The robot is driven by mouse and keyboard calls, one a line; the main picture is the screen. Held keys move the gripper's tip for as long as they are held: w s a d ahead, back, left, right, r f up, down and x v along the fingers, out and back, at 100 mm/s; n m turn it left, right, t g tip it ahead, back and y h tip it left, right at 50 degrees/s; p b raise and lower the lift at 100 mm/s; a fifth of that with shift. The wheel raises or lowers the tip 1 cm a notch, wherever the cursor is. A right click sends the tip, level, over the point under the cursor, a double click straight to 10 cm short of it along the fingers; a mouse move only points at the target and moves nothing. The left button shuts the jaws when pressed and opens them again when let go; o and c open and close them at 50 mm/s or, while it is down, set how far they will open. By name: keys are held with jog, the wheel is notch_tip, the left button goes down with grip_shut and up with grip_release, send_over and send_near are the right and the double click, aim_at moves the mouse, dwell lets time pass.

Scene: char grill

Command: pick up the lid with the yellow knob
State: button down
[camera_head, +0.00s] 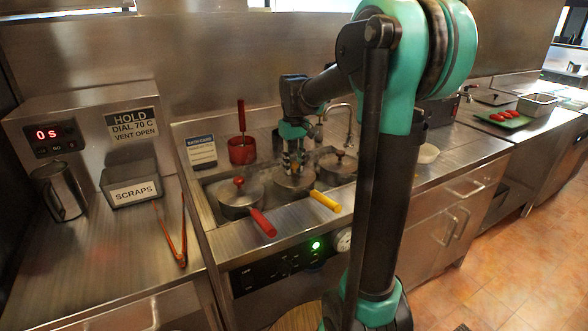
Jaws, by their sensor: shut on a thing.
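My gripper (293,167) is down over the middle pot in the sunken well and is shut on the knob of its lid (297,183). The fingers hide most of the knob, so its colour is hard to see. The lid appears to be on the pot or very close to it. The middle pot has a yellow handle (325,200) pointing to the front right.
A pot with a red-knobbed lid (238,192) and red handle sits on the left, close by. Another lidded pot (338,165) sits on the right. Tongs (177,235) lie on the left counter near the scraps bin (133,192).

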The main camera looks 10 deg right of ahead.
aim_at(294, 163)
notch_tip(294, 163, up, 20)
dwell(0.4)
